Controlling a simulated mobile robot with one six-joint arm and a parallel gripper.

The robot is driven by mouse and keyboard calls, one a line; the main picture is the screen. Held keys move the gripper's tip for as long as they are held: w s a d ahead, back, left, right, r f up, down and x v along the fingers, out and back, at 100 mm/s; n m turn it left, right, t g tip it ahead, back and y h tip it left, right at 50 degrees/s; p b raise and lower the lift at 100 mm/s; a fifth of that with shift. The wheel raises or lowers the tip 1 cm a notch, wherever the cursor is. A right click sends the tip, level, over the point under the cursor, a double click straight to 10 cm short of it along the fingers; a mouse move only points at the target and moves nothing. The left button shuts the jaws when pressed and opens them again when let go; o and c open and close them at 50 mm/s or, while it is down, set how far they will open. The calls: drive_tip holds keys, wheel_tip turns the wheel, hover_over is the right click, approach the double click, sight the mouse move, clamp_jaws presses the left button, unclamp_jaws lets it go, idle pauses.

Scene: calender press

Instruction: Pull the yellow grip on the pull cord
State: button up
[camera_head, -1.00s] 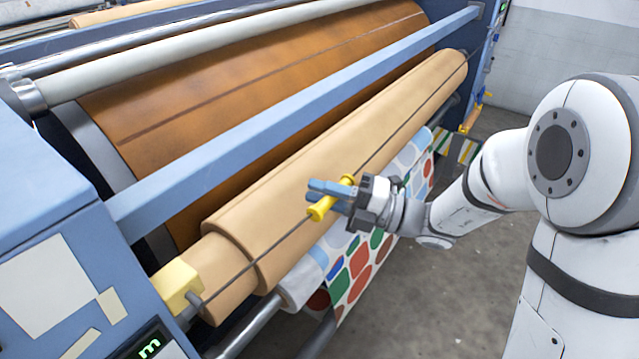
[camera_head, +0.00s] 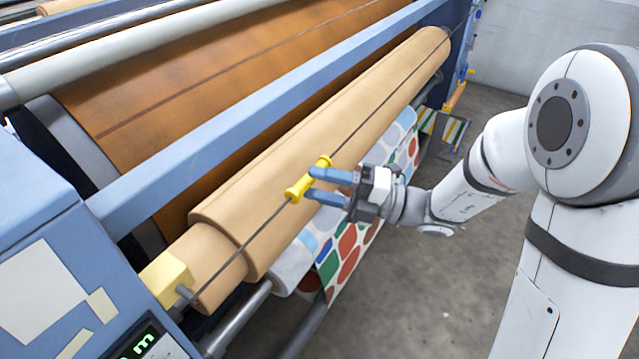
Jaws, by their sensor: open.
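The yellow grip (camera_head: 300,188) is a spool-like handle on the dark pull cord (camera_head: 268,222). The cord runs along the front of the machine, in front of the tan roll, from a yellow block at lower left to the far end at upper right. My gripper (camera_head: 312,184) is open, with two blue fingers pointing left at the grip. The fingertips are at the grip's near side and overlap its edge in the picture. I cannot tell whether they touch it. The grip's middle shows to the left of the fingertips.
The tan roll (camera_head: 345,130) lies behind the cord, with a blue crossbar (camera_head: 240,125) above it. Patterned fabric (camera_head: 340,262) hangs below the roll. The yellow block (camera_head: 166,280) is on the blue side housing (camera_head: 40,190). The grey floor (camera_head: 420,300) at right is clear.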

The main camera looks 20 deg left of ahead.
drive_tip(key=v, duration=0.7)
drive_tip(key=shift+d, duration=0.4)
drive_tip(key=s+d+f+n+g+h, duration=0.1)
drive_tip(key=s+d+f+n+h, duration=0.1)
drive_tip(key=s+d+n+h, duration=0.5)
drive_tip(key=s+f+n+h, duration=0.2)
drive_tip(key=s+n+h, duration=0.15)
drive_tip(key=n, duration=0.75)
drive_tip(key=w+d+r+n+t+h+p, duration=0.1)
drive_tip(key=d+n+t+h, duration=0.5)
drive_tip(key=d+n, duration=0.8)
drive_tip(key=w+n+h, duration=0.1)
drive_tip(key=h, duration=0.2)
drive_tip(key=shift+d+r+t+p, duration=0.3)
drive_tip(key=shift+d+r+t, duration=0.05)
drive_tip(key=shift+d+t, duration=0.05)
